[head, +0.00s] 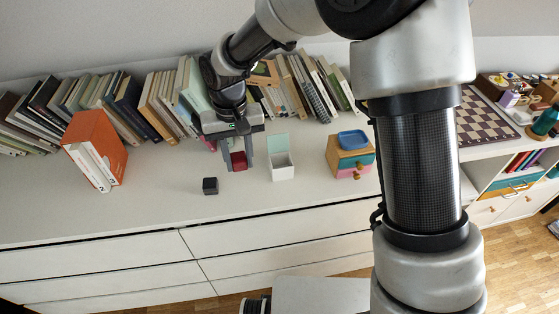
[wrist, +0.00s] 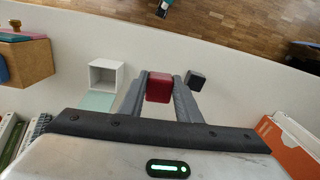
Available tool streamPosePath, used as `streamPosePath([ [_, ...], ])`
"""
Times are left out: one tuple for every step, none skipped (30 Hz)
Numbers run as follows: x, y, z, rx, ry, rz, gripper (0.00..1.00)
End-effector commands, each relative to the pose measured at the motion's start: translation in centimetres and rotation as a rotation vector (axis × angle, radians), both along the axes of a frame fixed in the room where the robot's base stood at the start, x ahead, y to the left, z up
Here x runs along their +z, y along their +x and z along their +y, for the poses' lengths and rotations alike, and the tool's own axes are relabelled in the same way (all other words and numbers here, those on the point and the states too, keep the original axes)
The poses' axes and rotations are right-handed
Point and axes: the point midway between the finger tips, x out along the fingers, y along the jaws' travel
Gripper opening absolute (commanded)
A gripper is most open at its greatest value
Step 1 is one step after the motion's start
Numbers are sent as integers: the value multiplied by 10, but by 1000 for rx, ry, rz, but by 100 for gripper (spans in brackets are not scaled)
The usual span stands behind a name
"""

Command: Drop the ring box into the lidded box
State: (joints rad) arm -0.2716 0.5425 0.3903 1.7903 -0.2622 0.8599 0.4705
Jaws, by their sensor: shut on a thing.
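A dark red box, which I take as the ring box (head: 239,160), is between the fingers of my gripper (head: 238,166). In the wrist view the red box (wrist: 160,88) sits between both fingertips, and my gripper (wrist: 159,92) is shut on it, pointing down. Its height over the white top is hard to tell. The lidded box (head: 283,173) is a small white open box just right of my gripper, with its pale green lid (head: 278,143) raised at the back. In the wrist view the lidded box (wrist: 107,75) is left of the fingers and looks empty.
A small black cube (head: 210,186) stands left of my gripper, close to it. A wooden drawer unit (head: 350,157) with a blue tray (head: 353,139) is to the right. Books line the back; an orange book holder (head: 95,150) is at left. The front strip of the dresser is clear.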

Motion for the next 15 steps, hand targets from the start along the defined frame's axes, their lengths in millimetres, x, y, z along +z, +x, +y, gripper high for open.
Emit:
streamPosePath([
  [0, 0, 0, 0, 0, 0, 9],
  [0, 0, 0, 0, 0, 0, 9],
  [0, 0, 0, 0, 0, 0, 9],
  [0, 0, 0, 0, 0, 0, 9],
  [0, 0, 0, 0, 0, 0, 9],
  [0, 0, 0, 0, 0, 0, 9],
  [1, 1, -1, -1, 0, 0, 9],
  [3, 2, -2, -2, 0, 0, 9],
  [6, 5, -6, -4, 0, 1, 9],
  [8, 8, -9, -7, 1, 1, 9],
  [11, 11, -14, -10, 1, 3, 9],
  [15, 17, -22, -14, 1, 3, 9],
  [19, 22, -28, -19, 1, 4, 9],
  [21, 27, -35, -21, 2, 4, 9],
  [24, 34, -45, -26, 3, 5, 9],
])
